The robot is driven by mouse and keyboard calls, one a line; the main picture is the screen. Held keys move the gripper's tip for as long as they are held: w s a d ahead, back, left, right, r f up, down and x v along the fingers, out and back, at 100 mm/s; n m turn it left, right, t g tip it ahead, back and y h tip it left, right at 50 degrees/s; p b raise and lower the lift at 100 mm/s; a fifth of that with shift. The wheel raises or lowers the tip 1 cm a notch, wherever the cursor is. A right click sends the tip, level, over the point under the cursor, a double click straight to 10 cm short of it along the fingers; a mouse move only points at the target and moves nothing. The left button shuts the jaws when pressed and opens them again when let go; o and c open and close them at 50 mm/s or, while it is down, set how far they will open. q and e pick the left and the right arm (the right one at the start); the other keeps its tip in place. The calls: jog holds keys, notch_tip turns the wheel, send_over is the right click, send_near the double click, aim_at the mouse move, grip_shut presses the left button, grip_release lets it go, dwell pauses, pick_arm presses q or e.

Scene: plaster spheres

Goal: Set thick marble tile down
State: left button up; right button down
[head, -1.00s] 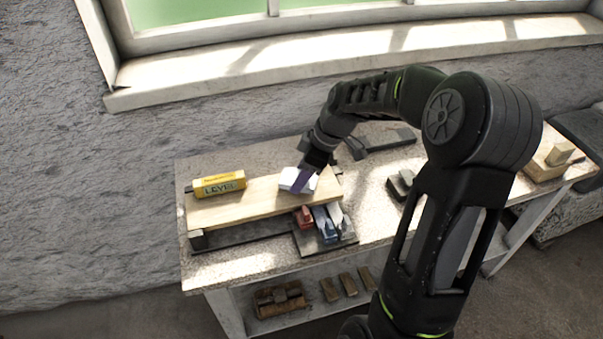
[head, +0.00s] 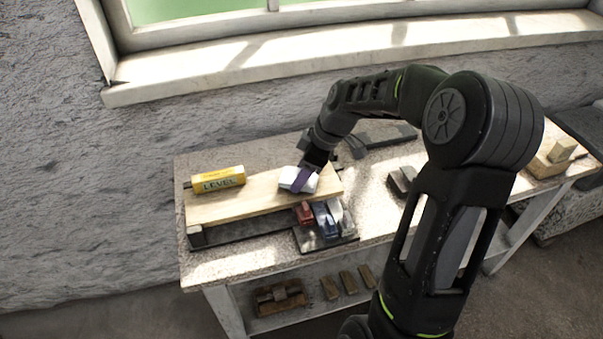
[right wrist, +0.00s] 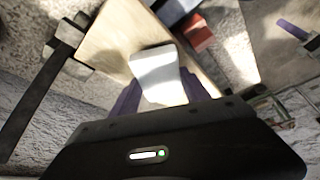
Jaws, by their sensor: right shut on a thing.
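The thick marble tile (head: 287,178) is a white block at the right part of a pale wooden board (head: 232,204) on the bench. My right gripper (head: 303,179) reaches down from above and is shut on it, with a purple finger across its near side. In the right wrist view the white tile (right wrist: 158,72) sits between the two purple fingers (right wrist: 160,98), over the board's end. I cannot tell whether its underside touches the board. My left gripper is not in view.
Red, blue and pale blocks (head: 326,219) stand on a dark plate close in front of the board. A dark tool (head: 380,139) lies behind. The board's middle is clear.

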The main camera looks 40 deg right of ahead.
dwell(1.0)
jog(key=shift+f+b, duration=0.7)
jog(key=shift+b, duration=0.3)
jog(key=shift+c, duration=2.2)
grip_release()
jog(key=shift+r, duration=0.2)
jog(key=shift+r+p, duration=1.15)
jog(key=shift+r, duration=0.7)
jog(key=shift+r, duration=0.1)
